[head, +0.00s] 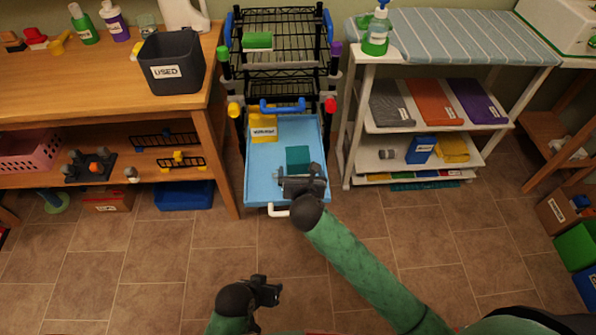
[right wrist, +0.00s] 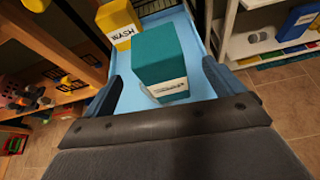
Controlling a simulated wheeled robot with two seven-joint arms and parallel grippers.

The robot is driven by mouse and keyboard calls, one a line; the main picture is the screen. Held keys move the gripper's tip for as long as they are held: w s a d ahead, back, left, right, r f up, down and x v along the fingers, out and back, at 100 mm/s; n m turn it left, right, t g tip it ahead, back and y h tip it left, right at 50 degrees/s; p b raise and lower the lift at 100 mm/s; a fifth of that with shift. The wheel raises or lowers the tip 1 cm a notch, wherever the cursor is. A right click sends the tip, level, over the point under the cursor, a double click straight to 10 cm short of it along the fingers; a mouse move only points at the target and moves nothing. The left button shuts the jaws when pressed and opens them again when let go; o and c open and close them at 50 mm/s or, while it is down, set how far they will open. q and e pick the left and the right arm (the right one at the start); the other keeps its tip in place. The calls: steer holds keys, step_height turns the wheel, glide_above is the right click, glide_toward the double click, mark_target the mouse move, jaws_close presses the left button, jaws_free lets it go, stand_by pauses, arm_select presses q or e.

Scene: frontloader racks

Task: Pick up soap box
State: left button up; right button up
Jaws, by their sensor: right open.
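A teal box (head: 298,156) with a white label stands in the pale blue tray (head: 255,185) of the black wire rack. The right wrist view shows the teal box (right wrist: 168,62) close up, but its label is too blurred to read. A yellow box (head: 264,128) stands farther back in the tray; its label reads "WASH" in the right wrist view (right wrist: 121,28). I cannot tell which one is the soap box. My right gripper (head: 304,182) is open over the tray's near end, its fingers on either side of the teal box, apparently not gripping it. My left gripper (head: 266,291) hangs low over the floor.
A wooden table with a dark "USED" bin (head: 172,65) stands left of the rack. A white shelf unit (head: 355,120) with folded cloths and a blue box (head: 420,149) stands on the right. The tray's white handle (head: 279,211) faces me. The tiled floor in front is clear.

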mark_target(298, 158)
steer(key=shift+w+a+r+n, duration=0.1)
steer(key=shift+w+a+n, duration=0.1)
steer(key=shift+w+n, duration=0.3)
steer(key=shift+x, duration=1.05)
steer(key=x, duration=0.4)
steer(key=shift+w+f, duration=0.25)
steer(key=shift+w, duration=0.35)
steer(key=c, duration=1.7)
steer(key=shift+r, duration=0.15)
steer(key=shift+c, duration=0.2)
